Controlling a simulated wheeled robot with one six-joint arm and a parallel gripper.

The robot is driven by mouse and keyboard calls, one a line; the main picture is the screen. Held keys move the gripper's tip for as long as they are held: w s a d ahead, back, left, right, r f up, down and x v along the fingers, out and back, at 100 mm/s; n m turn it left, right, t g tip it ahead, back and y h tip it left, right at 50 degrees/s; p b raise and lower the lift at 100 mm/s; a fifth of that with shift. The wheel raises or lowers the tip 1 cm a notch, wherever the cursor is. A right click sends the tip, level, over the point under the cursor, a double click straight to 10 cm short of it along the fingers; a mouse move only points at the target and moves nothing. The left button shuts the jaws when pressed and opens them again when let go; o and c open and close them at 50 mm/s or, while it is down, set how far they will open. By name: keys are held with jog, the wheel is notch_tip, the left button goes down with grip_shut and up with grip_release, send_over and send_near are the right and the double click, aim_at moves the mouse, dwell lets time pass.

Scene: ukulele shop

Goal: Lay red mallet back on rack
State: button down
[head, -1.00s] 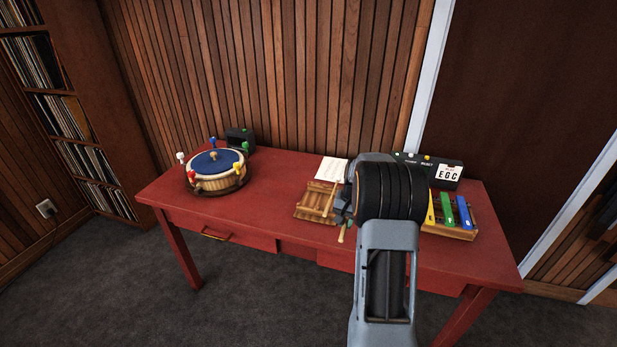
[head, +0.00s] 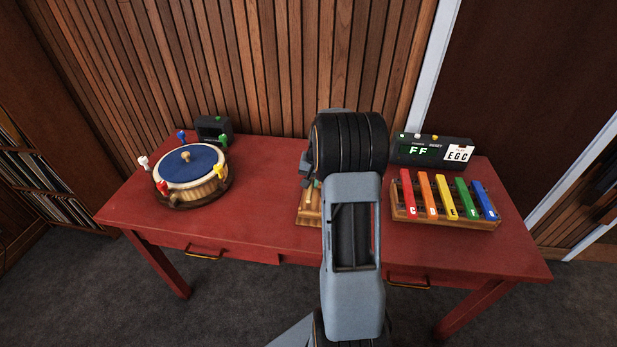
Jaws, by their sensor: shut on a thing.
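My gripper (head: 311,180) shows only in part, at the left of my arm above the wooden mallet rack. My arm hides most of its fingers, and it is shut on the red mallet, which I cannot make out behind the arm. The wooden rack (head: 305,217) lies on the red table (head: 270,190). Only its left part shows; the rest is behind my arm. Whether the mallet touches the rack is hidden.
Right of my arm is a chime set in a wooden frame (head: 440,222) with coloured bars. Behind it stands a black box (head: 415,151) showing "FF" and a card with "EGC". At left are a round drum (head: 190,175) with coloured pegs and a small black box (head: 213,128). Table between drum and rack is clear.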

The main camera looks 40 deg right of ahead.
jog(key=shift+s+d+f+b, duration=0.15)
jog(key=shift+f+b, duration=0.2)
jog(key=shift+f, duration=0.2)
jog(key=shift+f+b, duration=2.15)
jog(key=shift+f, duration=0.95)
jog(key=c, duration=1)
grip_release()
jog(key=shift+c, duration=0.2)
jog(key=shift+r, duration=0.1)
